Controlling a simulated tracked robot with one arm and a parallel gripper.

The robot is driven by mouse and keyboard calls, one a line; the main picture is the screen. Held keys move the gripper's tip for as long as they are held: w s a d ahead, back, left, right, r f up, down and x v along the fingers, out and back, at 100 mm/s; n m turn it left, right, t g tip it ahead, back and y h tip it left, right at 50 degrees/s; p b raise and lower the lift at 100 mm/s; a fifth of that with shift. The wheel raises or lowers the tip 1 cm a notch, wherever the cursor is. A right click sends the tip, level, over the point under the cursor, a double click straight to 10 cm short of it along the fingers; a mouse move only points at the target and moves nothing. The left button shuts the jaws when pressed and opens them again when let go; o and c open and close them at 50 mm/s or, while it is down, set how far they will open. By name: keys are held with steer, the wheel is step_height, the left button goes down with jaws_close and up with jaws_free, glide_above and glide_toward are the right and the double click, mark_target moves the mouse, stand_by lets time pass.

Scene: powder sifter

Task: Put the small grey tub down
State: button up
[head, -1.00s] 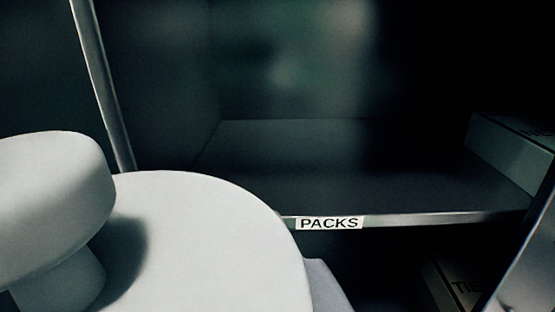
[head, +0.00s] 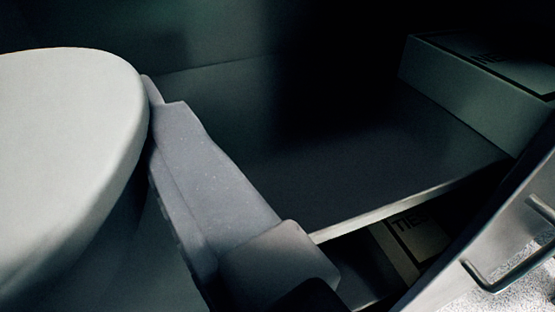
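The small grey tub (head: 65,150) fills the left of the head view. It is pale and round, with its left side cut off by the picture edge. One grey finger of my gripper (head: 205,175) lies along the tub's right side and appears to touch it near the rim. The other finger is hidden or out of view. My gripper looks shut on the tub. The tub is in front of a dark shelf (head: 350,185). Its underside is not clearly shown, and I see no contact with the shelf.
A box (head: 475,95) with partly cut-off lettering stands at the right on the shelf. The shelf's middle looks bare, though deep shadow hides its back. A box marked "TIE" (head: 418,235) is below the shelf's front edge. A metal panel with a handle (head: 505,265) stands at lower right.

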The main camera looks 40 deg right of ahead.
steer(key=shift+w+a, duration=0.15)
steer(key=shift+a, duration=0.2)
steer(key=w+d+f+b, duration=0.1)
steer(key=d, duration=0.4)
steer(key=w+d+f+b, duration=0.1)
steer(key=w+d+f, duration=0.1)
steer(key=d, duration=0.3)
steer(key=w+d+f+b, duration=0.1)
steer(key=w+d+f, duration=0.1)
steer(key=d, duration=0.3)
steer(key=shift+w, duration=0.15)
steer(key=o, duration=1)
steer(key=shift+d, duration=0.1)
